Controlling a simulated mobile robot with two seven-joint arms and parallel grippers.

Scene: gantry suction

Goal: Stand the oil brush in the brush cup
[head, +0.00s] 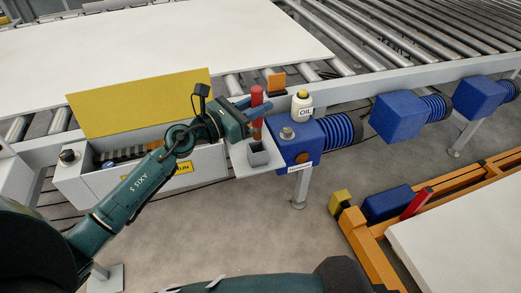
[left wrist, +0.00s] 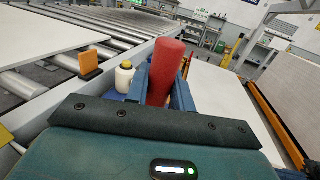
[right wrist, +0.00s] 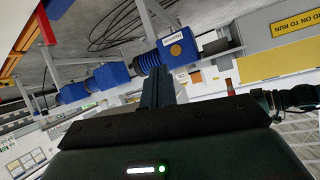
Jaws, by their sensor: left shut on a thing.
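The oil brush (head: 257,96) has a red handle and a brownish lower part, and hangs about upright. My left gripper (head: 251,107) is shut on its handle. The red handle also shows between the fingers in the left wrist view (left wrist: 165,72). The brush cup (head: 259,158) is a small grey square cup on a pale shelf. The brush's lower end shows just above the cup's far rim; I cannot tell whether it is over the opening. In the left wrist view the gripper hides the cup. My right gripper (right wrist: 160,85) looks shut and empty, away from the brush.
A white oil bottle (head: 302,106) with a yellow cap stands on the blue motor box (head: 297,140), right of the brush. An orange block (head: 276,82) is on the conveyor edge behind. A grey box with a raised yellow lid (head: 140,101) stands left.

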